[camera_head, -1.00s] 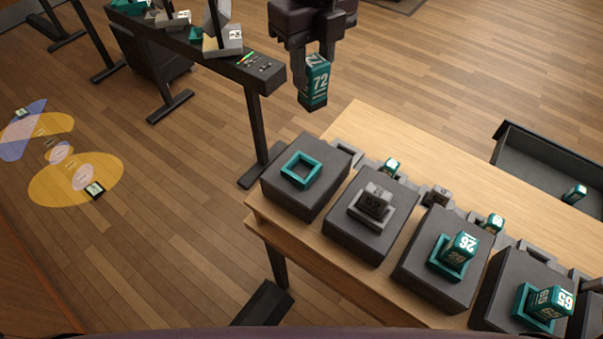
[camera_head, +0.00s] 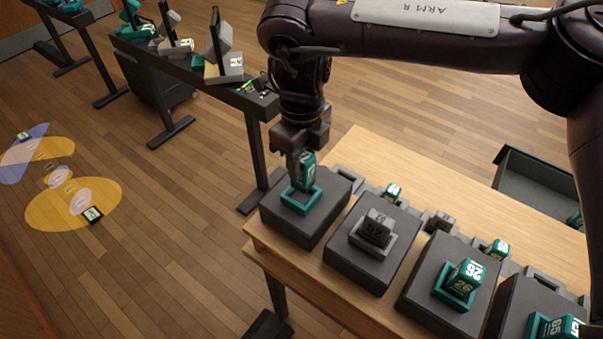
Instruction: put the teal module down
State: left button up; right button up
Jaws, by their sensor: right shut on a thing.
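My right gripper (camera_head: 297,168) points down over the leftmost dark block and is shut on the teal module (camera_head: 306,171). The module is upright, with white marking on its side, partly covered by the fingers. Its lower end overlaps the square teal frame (camera_head: 301,203) on top of the leftmost dark block (camera_head: 321,222). I cannot tell whether it rests inside the frame or hangs just above it. My left gripper is not in view.
Dark blocks in a row on the wooden table (camera_head: 440,174) hold a grey module (camera_head: 376,232), a teal module marked 26 (camera_head: 464,277) and another teal one (camera_head: 560,328). Smaller modules stand behind. A dark bin (camera_head: 535,185) is at right. My right arm spans the top.

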jog(key=shift+f+p, duration=0.45)
jog(key=shift+f, duration=1.9)
jog(key=o, duration=1)
notch_tip(320, 180, up, 12)
jog(key=shift+r+b, duration=0.1)
jog(key=shift+b, duration=0.45)
jog(key=shift+a, duration=0.1)
